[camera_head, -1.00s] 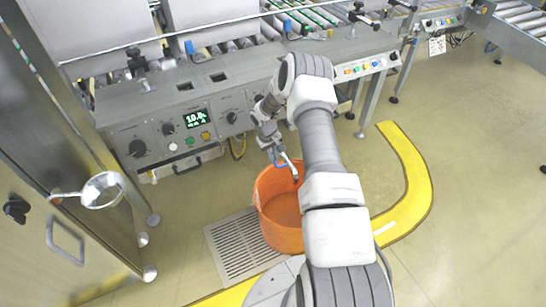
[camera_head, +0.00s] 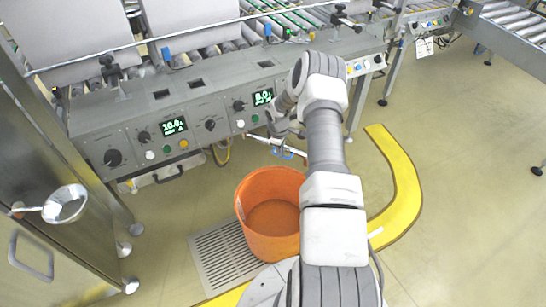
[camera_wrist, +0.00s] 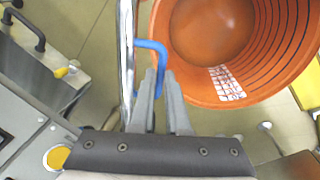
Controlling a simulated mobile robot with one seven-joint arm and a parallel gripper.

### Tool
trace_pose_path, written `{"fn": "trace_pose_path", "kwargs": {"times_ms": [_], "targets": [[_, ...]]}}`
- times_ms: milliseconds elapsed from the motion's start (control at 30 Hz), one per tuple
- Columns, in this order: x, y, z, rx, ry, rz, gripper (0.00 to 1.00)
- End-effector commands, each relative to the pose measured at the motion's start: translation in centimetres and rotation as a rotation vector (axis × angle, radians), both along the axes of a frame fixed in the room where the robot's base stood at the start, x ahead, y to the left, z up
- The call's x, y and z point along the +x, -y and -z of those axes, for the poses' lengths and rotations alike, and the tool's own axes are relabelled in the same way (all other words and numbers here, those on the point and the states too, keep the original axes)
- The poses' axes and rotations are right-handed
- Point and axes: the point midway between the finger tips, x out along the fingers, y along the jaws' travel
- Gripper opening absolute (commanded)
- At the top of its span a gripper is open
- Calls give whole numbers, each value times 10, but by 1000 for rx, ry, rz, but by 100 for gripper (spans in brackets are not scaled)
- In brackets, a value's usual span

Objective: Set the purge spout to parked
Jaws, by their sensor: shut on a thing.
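The purge spout is a thin chrome tube (camera_wrist: 126,55) with a blue bent handle (camera_wrist: 152,45). In the wrist view my gripper (camera_wrist: 160,76) is shut on the blue handle, and the tube runs beside the fingers. In the head view the spout (camera_head: 262,140) lies slanted close to the front of the grey control panel, behind the orange bucket's (camera_head: 250,236) far rim rather than over its middle. My gripper (camera_head: 284,146) is small there and its fingertips are hard to make out. The spout's pivot cannot be told clearly.
The grey panel (camera_head: 226,124) carries knobs, buttons and two green displays. The bucket stands by a floor grate (camera_head: 215,262) and a yellow floor strip (camera_head: 402,190). A steel cabinet (camera_head: 60,225) with a handle stands left.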

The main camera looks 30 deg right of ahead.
Motion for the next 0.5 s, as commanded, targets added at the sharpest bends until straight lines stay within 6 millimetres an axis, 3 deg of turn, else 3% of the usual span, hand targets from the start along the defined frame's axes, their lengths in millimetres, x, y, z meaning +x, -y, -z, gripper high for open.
{"fn": "trace_pose_path", "kwargs": {"times_ms": [300, 500], "targets": [[24, 46, 6, 0, 2, -277, 0], [40, 64, 4, 0, 1, -406, 0]]}}
